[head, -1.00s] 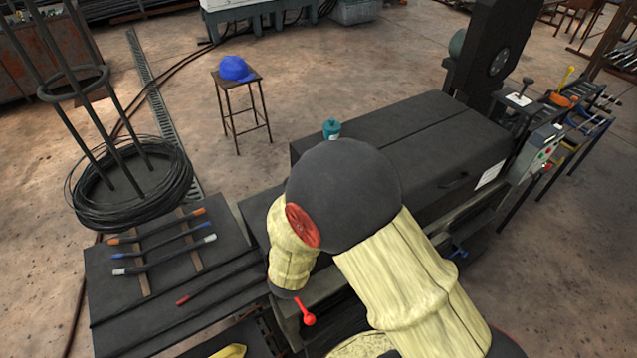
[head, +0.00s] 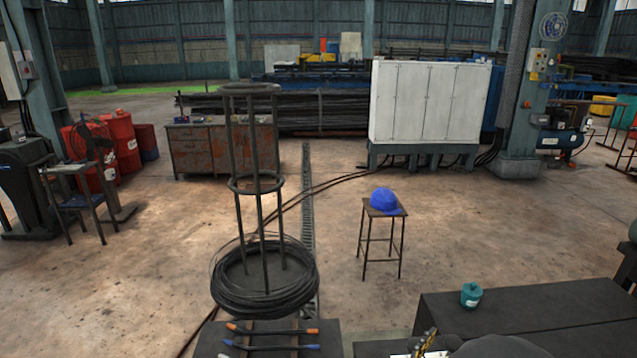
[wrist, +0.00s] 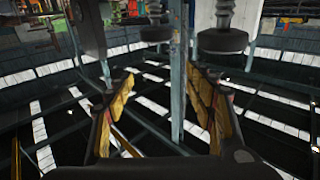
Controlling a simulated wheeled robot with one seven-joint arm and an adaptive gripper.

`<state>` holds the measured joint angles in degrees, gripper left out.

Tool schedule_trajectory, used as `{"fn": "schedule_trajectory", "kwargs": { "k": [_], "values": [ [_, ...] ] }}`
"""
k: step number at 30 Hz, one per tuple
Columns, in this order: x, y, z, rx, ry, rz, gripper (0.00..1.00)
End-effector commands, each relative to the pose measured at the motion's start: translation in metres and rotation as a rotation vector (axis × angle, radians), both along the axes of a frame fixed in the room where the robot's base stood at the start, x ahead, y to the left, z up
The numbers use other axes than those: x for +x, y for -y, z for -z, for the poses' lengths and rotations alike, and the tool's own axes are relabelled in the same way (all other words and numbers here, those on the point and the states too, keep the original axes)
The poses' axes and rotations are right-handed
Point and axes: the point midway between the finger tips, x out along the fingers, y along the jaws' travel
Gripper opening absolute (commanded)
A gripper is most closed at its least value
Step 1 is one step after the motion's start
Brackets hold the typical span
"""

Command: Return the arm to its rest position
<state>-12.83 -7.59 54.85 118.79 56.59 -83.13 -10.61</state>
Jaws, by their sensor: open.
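My gripper (wrist: 163,82) shows in the wrist view with its two yellow-padded fingers well apart and nothing between them. It points up toward the hall's roof and its bright skylight strips. In the head view only a small yellow and black part of what looks like my gripper (head: 428,341) shows at the bottom edge, in front of the dark machine cover. Most of my arm is out of the head view.
The dark machine cover (head: 540,308) carries a teal container (head: 471,295). A wire coil stand (head: 264,285) stands left of it. A stool (head: 381,211) holds a blue cap (head: 384,200). The floor beyond is mostly clear.

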Motion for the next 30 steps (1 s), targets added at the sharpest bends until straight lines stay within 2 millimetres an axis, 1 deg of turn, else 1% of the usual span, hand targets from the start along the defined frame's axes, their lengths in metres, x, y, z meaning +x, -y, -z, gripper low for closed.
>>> {"fn": "schedule_trajectory", "kwargs": {
  "k": [1, 4, 8, 14, 16, 19, 22, 25, 27, 29, 30],
  "values": [
    [-0.002, 0.001, -0.008, 0.000, -0.010, 0.001, 0.55],
    [-0.002, 0.000, -0.015, 0.007, -0.015, -0.003, 0.55],
    [0.017, -0.013, -0.012, 0.106, -0.040, -0.077, 0.55],
    [0.043, -0.043, -0.024, 0.255, -0.096, -0.220, 0.55],
    [0.050, -0.059, -0.032, 0.308, -0.124, -0.285, 0.55],
    [0.054, -0.083, -0.047, 0.378, -0.179, -0.387, 0.55],
    [0.049, -0.108, -0.063, 0.431, -0.247, -0.489, 0.55],
    [0.034, -0.129, -0.078, 0.464, -0.326, -0.579, 0.55],
    [0.019, -0.141, -0.087, 0.479, -0.388, -0.636, 0.55],
    [0.003, -0.149, -0.094, 0.483, -0.445, -0.678, 0.55],
    [-0.008, -0.153, -0.099, 0.482, -0.484, -0.702, 0.55]
  ]
}}
